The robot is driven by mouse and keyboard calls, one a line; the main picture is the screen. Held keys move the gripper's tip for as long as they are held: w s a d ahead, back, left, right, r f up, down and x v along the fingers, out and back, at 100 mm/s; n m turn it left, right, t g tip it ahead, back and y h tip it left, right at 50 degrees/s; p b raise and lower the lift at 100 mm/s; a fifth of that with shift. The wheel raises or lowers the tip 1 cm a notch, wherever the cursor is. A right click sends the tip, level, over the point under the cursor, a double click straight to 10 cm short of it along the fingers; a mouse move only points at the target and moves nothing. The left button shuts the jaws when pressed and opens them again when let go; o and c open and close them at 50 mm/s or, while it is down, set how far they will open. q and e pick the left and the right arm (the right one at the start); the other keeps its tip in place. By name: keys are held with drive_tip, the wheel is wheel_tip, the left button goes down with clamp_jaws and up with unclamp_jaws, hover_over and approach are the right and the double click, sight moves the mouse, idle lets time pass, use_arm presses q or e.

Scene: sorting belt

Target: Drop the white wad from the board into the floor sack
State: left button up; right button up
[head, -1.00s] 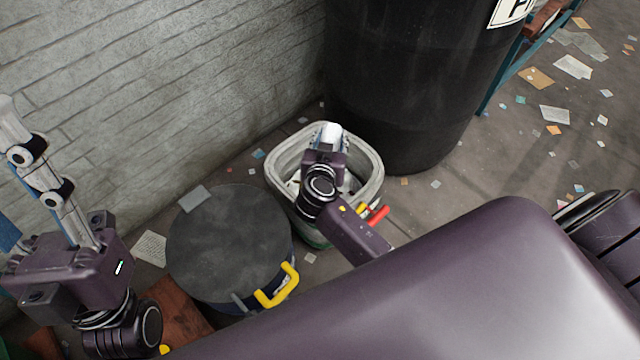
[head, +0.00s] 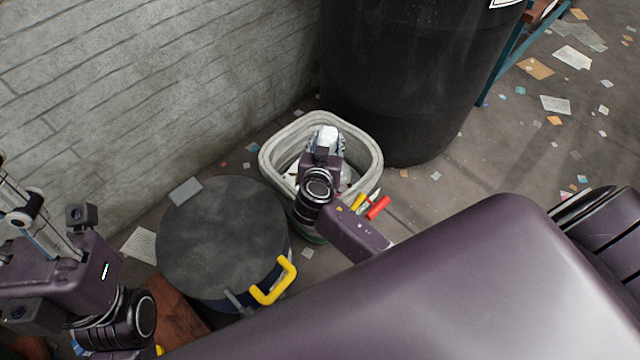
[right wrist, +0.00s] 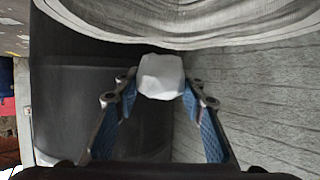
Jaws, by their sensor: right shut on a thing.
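The white wad (head: 327,135) is held at the tip of my right gripper (head: 325,147), over the mouth of the floor sack. In the right wrist view the wad (right wrist: 161,76) sits between the two blue-padded fingertips of the gripper (right wrist: 160,85), which are shut on it. The floor sack (head: 362,150) is a pale grey, open-topped bag with a thick rolled rim, and light scraps show inside. Its rim (right wrist: 250,18) also crosses the top of the right wrist view. My left gripper (head: 28,215) is at the left edge, partly cut off, away from the sack. The board is not seen.
A round dark-topped bin (head: 220,240) with a yellow handle stands left of the sack. A tall black drum (head: 410,80) stands close behind it. A pale brick wall (head: 150,80) runs along the left. Paper scraps litter the floor (head: 480,190) at right.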

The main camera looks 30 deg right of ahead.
drive_tip(key=o, duration=0.8)
drive_tip(key=v, duration=1.2)
drive_tip(key=shift+w+a, duration=0.1)
